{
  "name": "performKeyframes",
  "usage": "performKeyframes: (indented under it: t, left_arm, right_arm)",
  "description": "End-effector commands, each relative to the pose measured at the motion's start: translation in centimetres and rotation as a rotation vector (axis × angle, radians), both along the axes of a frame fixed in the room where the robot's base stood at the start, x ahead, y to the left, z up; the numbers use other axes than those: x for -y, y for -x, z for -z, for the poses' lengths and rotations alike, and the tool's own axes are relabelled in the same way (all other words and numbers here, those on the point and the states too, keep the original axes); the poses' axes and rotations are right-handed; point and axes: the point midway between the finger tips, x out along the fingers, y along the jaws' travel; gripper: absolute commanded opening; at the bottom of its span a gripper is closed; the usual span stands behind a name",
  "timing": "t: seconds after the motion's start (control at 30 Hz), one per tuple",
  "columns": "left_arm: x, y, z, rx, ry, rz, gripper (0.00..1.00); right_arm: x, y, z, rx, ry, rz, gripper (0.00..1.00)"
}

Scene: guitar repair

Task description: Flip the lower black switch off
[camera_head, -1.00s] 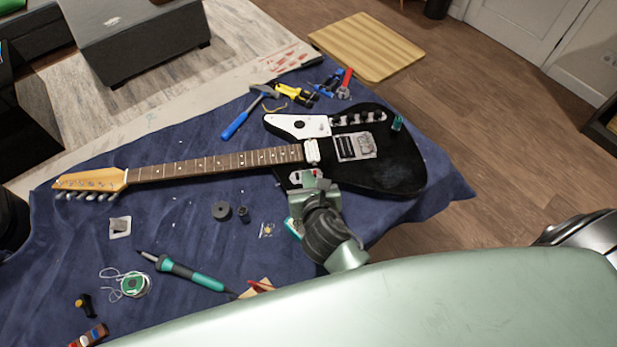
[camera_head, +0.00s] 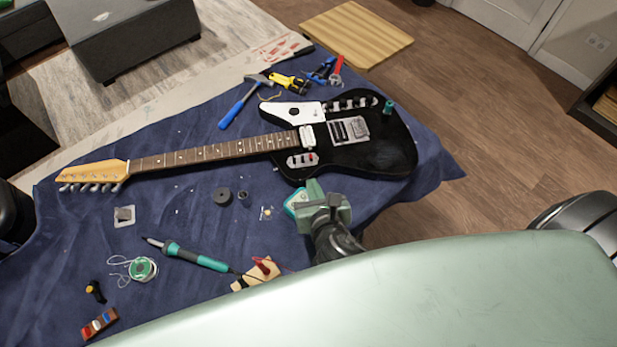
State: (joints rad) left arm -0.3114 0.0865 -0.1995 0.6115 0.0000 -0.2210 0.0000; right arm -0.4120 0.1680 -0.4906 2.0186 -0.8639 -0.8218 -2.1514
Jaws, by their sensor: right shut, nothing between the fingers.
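A black electric guitar (camera_head: 375,158) lies on the blue cloth, its neck pointing left. A small metal plate with switches (camera_head: 302,160) sits on the lower part of its body, with dark switches and a red spot. The switch positions are too small to tell. My right gripper (camera_head: 314,188) is shut and empty, just below the guitar's lower edge and apart from the switch plate. My left gripper is not in view.
A hammer (camera_head: 240,105), yellow pliers (camera_head: 288,81) and other tools lie above the guitar. A soldering iron (camera_head: 195,256), a solder spool (camera_head: 142,268) and small parts lie below the neck. A teal item (camera_head: 297,203) lies beside my right gripper.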

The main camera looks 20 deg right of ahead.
Motion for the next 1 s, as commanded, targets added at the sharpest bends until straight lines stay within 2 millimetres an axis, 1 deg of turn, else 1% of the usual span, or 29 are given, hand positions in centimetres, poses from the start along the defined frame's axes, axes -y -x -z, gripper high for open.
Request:
performKeyframes:
  t: [0.03, 0.1, 0.2, 0.27, 0.43, 0.53, 0.9, 1.0]
  left_arm:
    - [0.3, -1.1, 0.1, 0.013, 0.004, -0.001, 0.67]
    - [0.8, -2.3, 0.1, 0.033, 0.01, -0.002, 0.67]
    - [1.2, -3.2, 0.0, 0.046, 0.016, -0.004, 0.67]
    - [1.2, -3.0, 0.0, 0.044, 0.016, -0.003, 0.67]
    - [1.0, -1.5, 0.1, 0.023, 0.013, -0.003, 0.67]
    - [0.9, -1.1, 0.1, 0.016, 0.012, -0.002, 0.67]
    - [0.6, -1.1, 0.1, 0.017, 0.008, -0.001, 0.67]
    - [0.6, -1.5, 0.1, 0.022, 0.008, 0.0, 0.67]
  right_arm:
    - [-0.2, 0.9, -0.3, -0.002, -0.002, -0.001, 0.0]
    - [-0.3, 1.7, -0.8, -0.002, -0.001, -0.002, 0.0]
    - [-0.4, 2.4, -1.3, -0.002, -0.002, -0.001, 0.0]
    - [-0.4, 2.7, -1.4, -0.002, -0.001, -0.001, 0.0]
    - [-0.4, 2.8, -1.6, -0.001, -0.001, -0.001, 0.0]
    - [-0.4, 2.8, -1.6, -0.002, -0.001, -0.001, 0.0]
    - [-0.5, 2.8, -1.6, -0.002, -0.002, 0.0, 0.0]
    - [-0.5, 2.8, -1.5, -0.002, -0.002, 0.0, 0.0]
